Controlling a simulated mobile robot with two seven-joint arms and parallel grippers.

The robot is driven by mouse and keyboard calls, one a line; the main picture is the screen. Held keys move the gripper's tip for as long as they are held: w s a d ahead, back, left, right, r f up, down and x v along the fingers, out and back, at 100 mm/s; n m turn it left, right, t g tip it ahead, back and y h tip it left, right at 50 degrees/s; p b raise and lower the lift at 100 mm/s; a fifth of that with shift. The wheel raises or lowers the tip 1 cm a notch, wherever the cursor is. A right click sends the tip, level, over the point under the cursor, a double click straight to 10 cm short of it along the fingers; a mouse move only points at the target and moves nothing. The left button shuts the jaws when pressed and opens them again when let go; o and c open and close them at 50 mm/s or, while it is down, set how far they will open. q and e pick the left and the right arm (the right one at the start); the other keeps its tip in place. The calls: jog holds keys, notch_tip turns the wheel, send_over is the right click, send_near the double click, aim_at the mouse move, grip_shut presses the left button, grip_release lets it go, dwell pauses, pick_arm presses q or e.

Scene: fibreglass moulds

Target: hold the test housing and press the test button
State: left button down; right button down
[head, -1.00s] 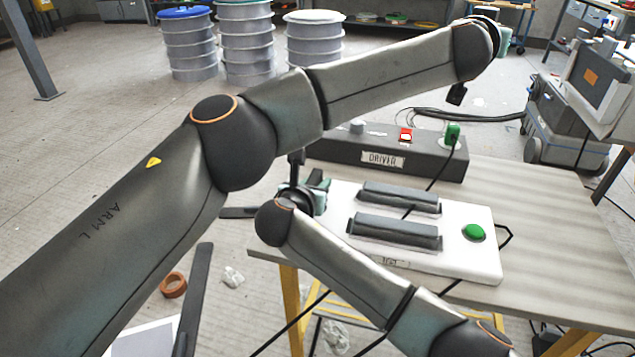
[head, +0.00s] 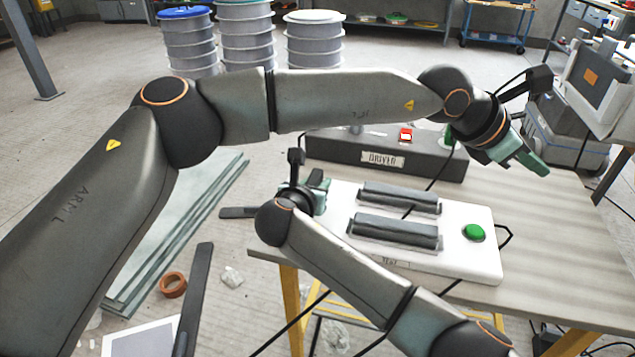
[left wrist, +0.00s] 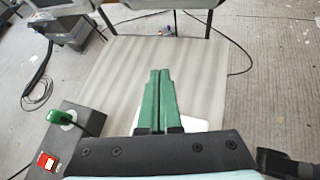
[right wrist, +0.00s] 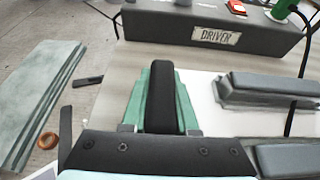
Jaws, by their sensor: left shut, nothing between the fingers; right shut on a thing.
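The test housing (head: 466,262) is a flat white box on the table, with two dark grey bars on top. The green test button (head: 474,232) is a dome near its right end. My right gripper (head: 320,190) is at the housing's left end; in the right wrist view its green fingers (right wrist: 163,100) are shut around a black upright grip, seemingly part of the housing. My left gripper (head: 540,165) is shut and empty, above the table, up and to the right of the button. In the left wrist view its closed fingers (left wrist: 160,80) partly cover a white corner of the housing (left wrist: 197,125).
The dark driver box (head: 330,150) stands behind the housing, with a red switch (head: 405,135) and a green plug (left wrist: 62,117). Black cables cross the table. The table's right part (head: 570,240) is clear. A grey machine (head: 580,130) stands beyond the table.

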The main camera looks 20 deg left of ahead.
aim_at(469, 230)
pick_arm(q)
jog(key=shift+w+a+f+m+t+y, duration=0.15)
jog(key=shift+a+f+m+y, duration=0.55)
jog(key=shift+f, duration=1.5)
jog(key=shift+w+a+f+m+t+y, duration=0.1)
jog(key=shift+a+f+m+y, duration=0.25)
jog(key=shift+a+f+m, duration=1.2)
jog(key=shift+w+a+f+m+t+y, duration=0.15)
jog(key=shift+f+y, duration=0.4)
jog(key=shift+f, duration=2.3)
jog(key=shift+d, duration=0.1)
jog(key=shift+f, duration=0.45)
jog(key=shift+r, duration=0.4)
